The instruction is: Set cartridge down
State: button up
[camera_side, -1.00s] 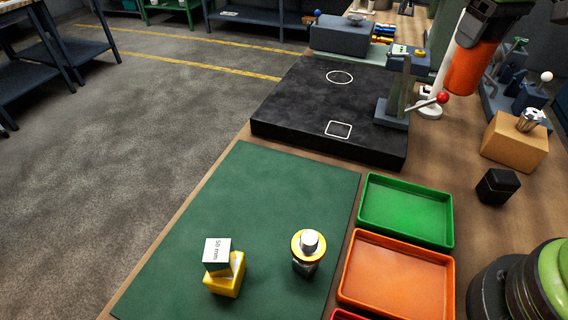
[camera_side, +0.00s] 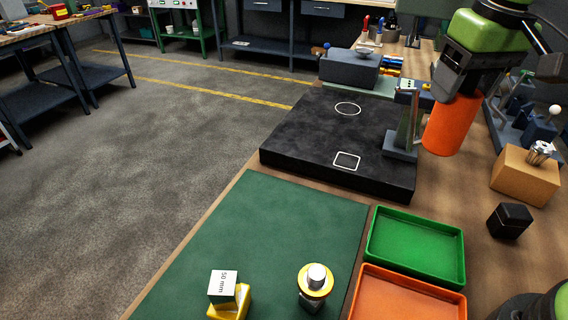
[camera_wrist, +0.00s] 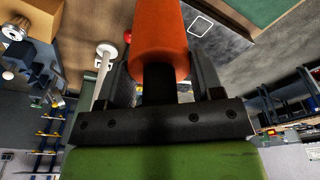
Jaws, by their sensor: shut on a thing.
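The cartridge looks to be the orange cylinder (camera_side: 452,124). My gripper (camera_side: 462,88) is shut on its upper end and holds it upright, with its lower end in front of the wooden bench beside the black plate's right edge. Whether it touches anything below cannot be told. In the wrist view the orange cylinder (camera_wrist: 158,45) sits between the two dark fingers of my gripper (camera_wrist: 160,85). The black surface plate (camera_side: 290,150) carries a white circle outline (camera_side: 348,108) and a white rounded-square outline (camera_side: 346,161), both empty.
A grey stand (camera_side: 404,135) stands close left of the cylinder. A green tray (camera_side: 415,247) and an orange tray (camera_side: 400,295) lie in front. A cardboard-coloured block (camera_side: 525,175) and black box (camera_side: 509,220) are at right. The green mat (camera_side: 270,225) holds small items.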

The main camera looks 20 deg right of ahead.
aim_at(460, 130)
jog(key=shift+n, duration=0.7)
jog(key=f, duration=0.2)
jog(key=s+f, duration=0.1)
jog(key=f, duration=0.1)
jog(key=s+f, duration=0.1)
jog(key=f, duration=0.1)
jog(key=shift+s+a, duration=0.2)
jog(key=shift+s, duration=0.05)
jog(key=shift+a+f, duration=0.15)
jog(key=shift+f, duration=0.2)
jog(key=w+a+n+g+y, duration=0.1)
jog(key=w+a+n, duration=0.2)
jog(key=a+n, duration=0.75)
jog(key=w+a+n+g+y, duration=0.1)
jog(key=w+a+n, duration=0.2)
jog(key=a+n, duration=0.75)
jog(key=a+f+m, duration=0.2)
jog(key=a+f, duration=0.2)
jog(key=f, duration=0.5)
jog(key=shift+s+m, duration=0.3)
jog(key=shift+m, duration=0.1)
jog(key=shift+f, duration=0.15)
